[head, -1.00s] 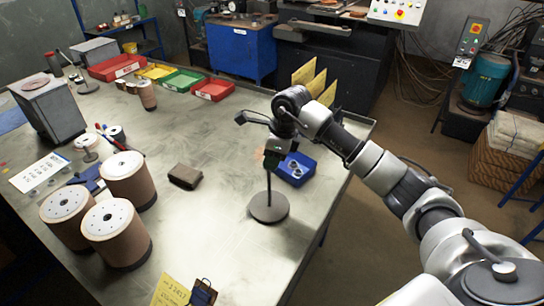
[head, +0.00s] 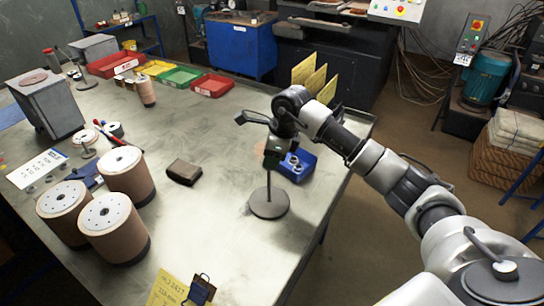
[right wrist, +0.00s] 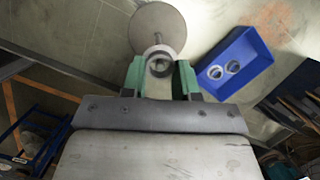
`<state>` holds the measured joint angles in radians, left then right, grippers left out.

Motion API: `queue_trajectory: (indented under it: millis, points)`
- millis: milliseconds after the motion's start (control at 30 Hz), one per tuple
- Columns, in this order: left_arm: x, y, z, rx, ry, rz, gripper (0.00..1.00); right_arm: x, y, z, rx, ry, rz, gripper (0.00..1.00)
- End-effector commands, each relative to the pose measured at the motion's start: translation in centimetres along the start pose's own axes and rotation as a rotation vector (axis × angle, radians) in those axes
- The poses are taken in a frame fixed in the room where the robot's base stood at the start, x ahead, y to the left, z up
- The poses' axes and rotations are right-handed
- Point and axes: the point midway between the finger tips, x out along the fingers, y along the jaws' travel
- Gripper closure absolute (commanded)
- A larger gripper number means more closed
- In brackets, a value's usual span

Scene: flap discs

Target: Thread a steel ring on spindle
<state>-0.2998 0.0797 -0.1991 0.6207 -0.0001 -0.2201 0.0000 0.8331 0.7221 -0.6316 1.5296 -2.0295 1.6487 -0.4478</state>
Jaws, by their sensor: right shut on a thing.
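My right gripper (head: 271,163) is over the top of a thin upright spindle (head: 269,183) on a round grey base (head: 269,206). In the right wrist view its green fingers (right wrist: 159,72) are closed on a steel ring (right wrist: 159,52). The spindle's base (right wrist: 172,22) shows just beyond the ring, with the rod running toward it. The ring is at the rod's top end; I cannot tell whether the rod is inside it. A blue tray (right wrist: 250,49) beside the spindle holds two more rings (right wrist: 232,67). My left gripper is not in view.
Three brown drums (head: 128,176) stand at the left of the steel table (head: 215,215). A dark brown block (head: 184,171) lies between them and the spindle. Red, yellow and green bins (head: 181,77) line the back edge.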

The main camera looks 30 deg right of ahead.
Motion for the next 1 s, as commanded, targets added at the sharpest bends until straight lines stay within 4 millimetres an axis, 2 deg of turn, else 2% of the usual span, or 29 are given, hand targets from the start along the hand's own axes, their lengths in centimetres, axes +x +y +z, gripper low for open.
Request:
queue_trajectory:
  millis: [267, 1000]
  points:
    - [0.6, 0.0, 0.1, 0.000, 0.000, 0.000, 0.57, 0.7, 0.0, -0.2, 0.000, 0.000, 0.000, 1.00]
    - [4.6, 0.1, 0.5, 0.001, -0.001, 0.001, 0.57, 5.7, 0.0, -1.6, 0.000, 0.000, 0.000, 1.00]
